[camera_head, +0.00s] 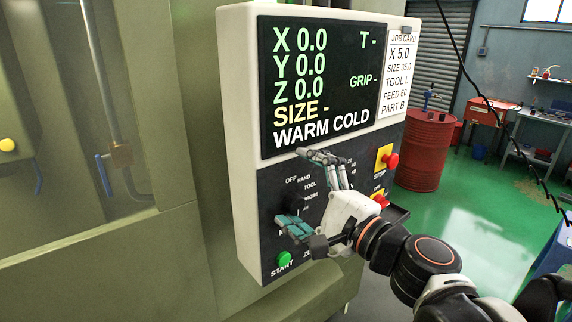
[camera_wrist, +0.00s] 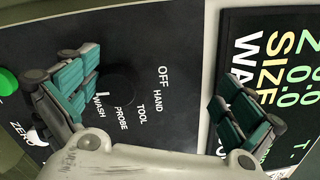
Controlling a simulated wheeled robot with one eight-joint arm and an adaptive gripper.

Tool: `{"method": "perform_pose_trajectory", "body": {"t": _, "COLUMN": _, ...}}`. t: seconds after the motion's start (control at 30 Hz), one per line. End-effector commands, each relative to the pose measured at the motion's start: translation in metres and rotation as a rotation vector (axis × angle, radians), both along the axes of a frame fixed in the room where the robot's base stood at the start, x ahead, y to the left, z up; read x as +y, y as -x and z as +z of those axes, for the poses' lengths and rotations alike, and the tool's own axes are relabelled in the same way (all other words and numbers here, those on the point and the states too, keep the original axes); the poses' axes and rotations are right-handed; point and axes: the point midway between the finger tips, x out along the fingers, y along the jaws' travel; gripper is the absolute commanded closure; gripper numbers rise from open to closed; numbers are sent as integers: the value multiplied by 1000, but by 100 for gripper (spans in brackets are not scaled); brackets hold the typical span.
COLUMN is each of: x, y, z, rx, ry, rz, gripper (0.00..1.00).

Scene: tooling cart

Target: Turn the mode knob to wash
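The mode knob (camera_head: 291,201) is a dark round knob on the black control panel, partly hard to make out against it. In the wrist view the knob (camera_wrist: 119,83) has OFF, HAND, TOOL, PROBE and WASH (camera_wrist: 100,106) printed around it. A short white stroke shows beside WASH; I cannot tell whether it is the knob's pointer. My gripper (camera_head: 301,190) is open in front of the panel, with teal-padded fingers above and below the knob. In the wrist view my gripper (camera_wrist: 150,85) has the knob between its fingers, nearer the left one, with no clear contact.
A green START button (camera_head: 284,259) sits below the knob. Red buttons on yellow plates (camera_head: 386,158) are to the right. The display (camera_head: 320,85) reads WARM COLD above. A job card (camera_head: 400,75) hangs beside it. A red barrel (camera_head: 425,150) stands behind.

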Motion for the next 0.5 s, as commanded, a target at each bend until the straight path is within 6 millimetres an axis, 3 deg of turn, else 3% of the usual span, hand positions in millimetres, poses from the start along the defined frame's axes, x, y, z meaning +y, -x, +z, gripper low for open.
{"method": "perform_pose_trajectory", "body": {"t": 0.03, "x": -3, "y": -8, "z": 23, "rx": -1, "ry": -31, "rz": -9, "gripper": 18}}
{"method": "perform_pose_trajectory", "body": {"t": 0.1, "x": -4, "y": -9, "z": 31, "rx": 0, "ry": -32, "rz": -9, "gripper": 18}}
{"method": "perform_pose_trajectory", "body": {"t": 0.3, "x": -5, "y": -11, "z": 49, "rx": -1, "ry": -30, "rz": -15, "gripper": 18}}
{"method": "perform_pose_trajectory", "body": {"t": 0.5, "x": -6, "y": -11, "z": 54, "rx": -3, "ry": -28, "rz": -17, "gripper": 18}}
